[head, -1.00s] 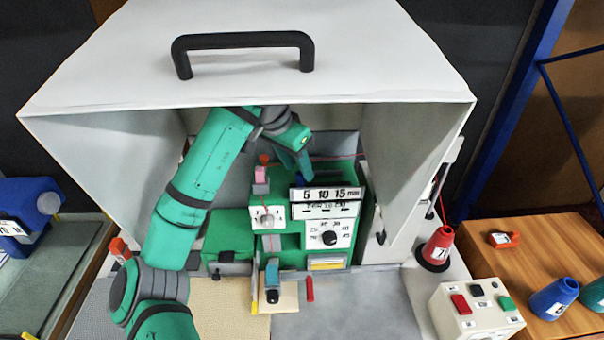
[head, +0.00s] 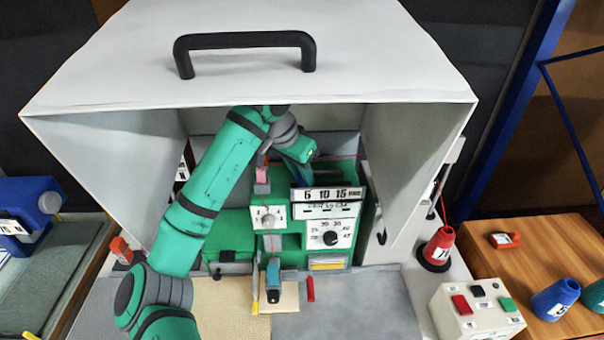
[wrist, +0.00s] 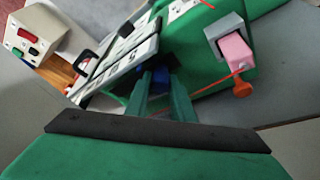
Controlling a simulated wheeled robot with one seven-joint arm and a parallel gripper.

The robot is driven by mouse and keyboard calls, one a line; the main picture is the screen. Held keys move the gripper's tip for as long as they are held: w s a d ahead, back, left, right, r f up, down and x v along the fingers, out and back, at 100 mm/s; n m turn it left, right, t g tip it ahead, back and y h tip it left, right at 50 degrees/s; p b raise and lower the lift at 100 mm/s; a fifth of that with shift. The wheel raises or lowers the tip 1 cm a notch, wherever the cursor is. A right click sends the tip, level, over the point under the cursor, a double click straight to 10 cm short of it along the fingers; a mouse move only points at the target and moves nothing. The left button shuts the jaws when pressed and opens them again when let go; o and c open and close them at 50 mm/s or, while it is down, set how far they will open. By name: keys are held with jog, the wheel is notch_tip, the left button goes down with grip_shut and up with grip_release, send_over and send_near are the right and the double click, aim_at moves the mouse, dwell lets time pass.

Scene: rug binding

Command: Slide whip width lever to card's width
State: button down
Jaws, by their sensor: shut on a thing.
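The whip width scale (head: 328,194), a white plate marked 5, 10, 15 mm, runs along the top of the green machine (head: 292,242). My gripper (head: 300,180) is behind the scale's left part, near the 5 mark. In the wrist view my gripper (wrist: 160,88) is shut on the blue lever (wrist: 161,74), beside the scale plate (wrist: 118,50). The fingers hide much of the lever, and its exact setting cannot be told. A small yellow-edged card (head: 327,264) is low on the machine front; its writing is too small to read.
A grey hood (head: 250,75) encloses the machine above and at both sides. A pink block (wrist: 235,50) and an orange knob (wrist: 242,89) are near my gripper. A dial (head: 330,238) is below the scale. A button box (head: 475,308) stands at right.

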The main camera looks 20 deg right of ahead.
aim_at(322, 183)
jog(key=d, duration=0.2)
jog(key=s+d, duration=0.1)
jog(key=d, duration=0.1)
jog(key=shift+a, duration=0.1)
jog(key=c, duration=1.5)
grip_release()
jog(key=shift+c, duration=0.2)
jog(key=shift+r, duration=0.1)
jog(key=v, duration=0.7)
jog(key=shift+r, duration=0.15)
jog(key=shift+s, duration=0.1)
